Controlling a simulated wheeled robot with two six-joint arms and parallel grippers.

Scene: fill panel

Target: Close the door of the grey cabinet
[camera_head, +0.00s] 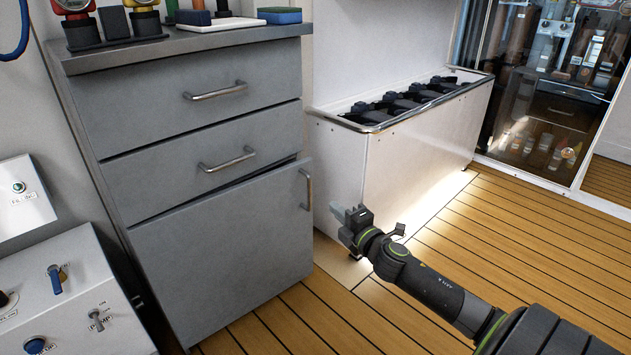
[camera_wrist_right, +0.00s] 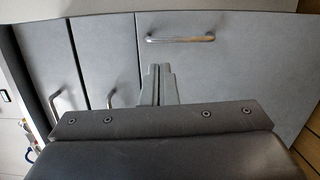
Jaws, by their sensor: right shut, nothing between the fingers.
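The grey cabinet (camera_head: 200,58) stands at the left in the head view, with two drawers above a door (camera_head: 225,255). The door stands slightly ajar: its right edge sits a little out from the cabinet front, and a dark gap shows along its top. Its upright metal handle (camera_head: 307,190) is near that edge. My right gripper (camera_head: 348,216) is shut and empty, to the right of the door and a little below its handle. In the right wrist view, the shut fingers (camera_wrist_right: 158,85) show in front of the door (camera_wrist_right: 235,85) and its handle (camera_wrist_right: 180,39). My left gripper is out of view.
A white unit (camera_head: 415,145) with a dark-filled top stands right of the cabinet. A glass-fronted case (camera_head: 540,100) is at the back right. White control boxes (camera_head: 75,290) stand at the left. The wooden floor (camera_head: 490,240) at the right is clear.

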